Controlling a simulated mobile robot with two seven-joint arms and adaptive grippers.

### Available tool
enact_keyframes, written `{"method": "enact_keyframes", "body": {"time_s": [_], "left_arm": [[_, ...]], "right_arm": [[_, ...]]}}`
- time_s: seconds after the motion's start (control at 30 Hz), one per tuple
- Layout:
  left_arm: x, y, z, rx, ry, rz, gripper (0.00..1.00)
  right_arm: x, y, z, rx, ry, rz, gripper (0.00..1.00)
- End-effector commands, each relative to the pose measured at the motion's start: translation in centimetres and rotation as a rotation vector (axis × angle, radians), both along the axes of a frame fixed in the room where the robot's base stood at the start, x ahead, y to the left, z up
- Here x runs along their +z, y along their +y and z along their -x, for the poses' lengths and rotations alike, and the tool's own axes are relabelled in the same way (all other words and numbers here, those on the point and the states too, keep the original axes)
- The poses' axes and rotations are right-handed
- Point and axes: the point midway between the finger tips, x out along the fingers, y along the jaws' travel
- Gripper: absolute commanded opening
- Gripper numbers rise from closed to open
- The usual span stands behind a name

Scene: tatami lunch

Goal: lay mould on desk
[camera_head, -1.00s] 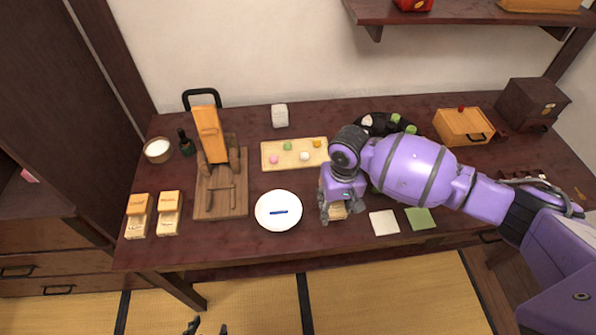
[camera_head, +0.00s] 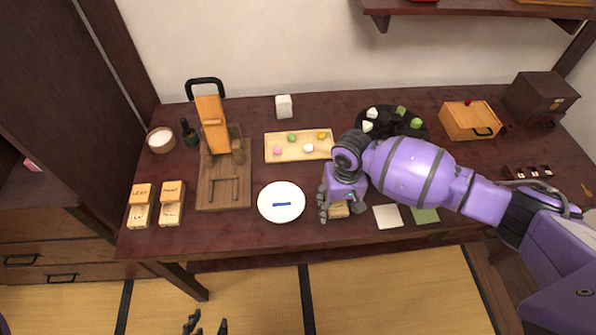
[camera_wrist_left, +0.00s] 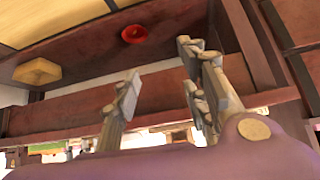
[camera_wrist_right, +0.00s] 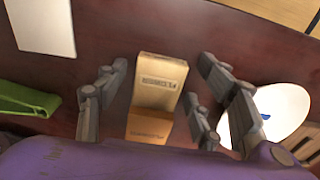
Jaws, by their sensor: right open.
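A small wooden mould (camera_head: 339,210) lies on the dark red desk (camera_head: 260,240) near its front edge, just right of the white plate. In the right wrist view the mould (camera_wrist_right: 158,85) shows as two pale wooden blocks with dark lettering, between the fingers. My right gripper (camera_head: 338,206) is over it; in the right wrist view its fingers (camera_wrist_right: 155,105) are apart, with gaps on both sides of the mould. My left gripper (camera_head: 205,325) is low in front of the desk, and its fingers (camera_wrist_left: 165,95) are apart and empty in the left wrist view.
Two similar moulds (camera_head: 140,205) (camera_head: 171,204) stand at the desk's left. The white plate (camera_head: 268,214) with a blue piece is beside my right gripper. A sweets tray (camera_head: 270,156) is behind.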

Motion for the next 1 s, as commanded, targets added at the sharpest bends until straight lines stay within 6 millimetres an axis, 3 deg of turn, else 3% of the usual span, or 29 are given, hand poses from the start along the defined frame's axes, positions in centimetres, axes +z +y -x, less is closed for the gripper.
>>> {"method": "enact_keyframes", "body": {"time_s": [0.23, 0.5, 0.7, 1.0], "left_arm": [[0.3, -0.1, -0.2, 0.0, -0.005, 0.002, 0.4], [1.2, -0.4, -0.7, -0.002, -0.014, 0.007, 0.4], [1.2, -0.5, -0.4, -0.001, -0.007, 0.01, 0.4], [1.2, -0.5, 0.0, 0.001, -0.002, 0.011, 0.4]], "right_arm": [[1.8, -0.1, -0.1, 0.001, -0.003, 0.0, 0.62], [7.7, 0.0, -0.1, 0.001, -0.006, 0.0, 0.62], [11.0, 0.0, -0.1, 0.001, -0.003, 0.0, 0.62], [12.3, 0.0, 0.1, 0.0, 0.002, 0.0, 0.62]]}}
